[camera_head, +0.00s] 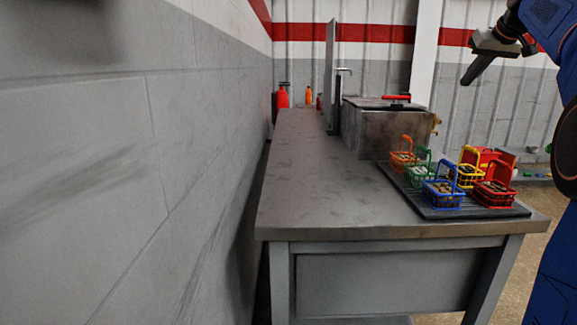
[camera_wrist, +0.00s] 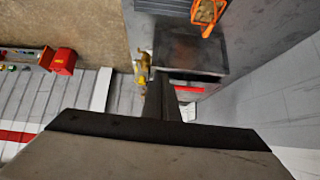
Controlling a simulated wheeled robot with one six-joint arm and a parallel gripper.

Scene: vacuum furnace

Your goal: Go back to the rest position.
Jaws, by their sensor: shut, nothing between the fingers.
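My gripper (camera_head: 475,72) is in the upper right of the head view, raised above the right side of the workbench and apart from everything. Its dark fingers are closed together with nothing between them. In the wrist view my gripper (camera_wrist: 160,85) points toward the metal box with its brass-coloured fitting. No object is held.
The workbench (camera_head: 305,180) runs along the left wall. A black tray (camera_head: 428,207) at its front right bears several coloured baskets of parts. Behind it stands a metal box (camera_head: 372,130) with a red handle (camera_head: 396,98). Red and orange bottles stand at the back.

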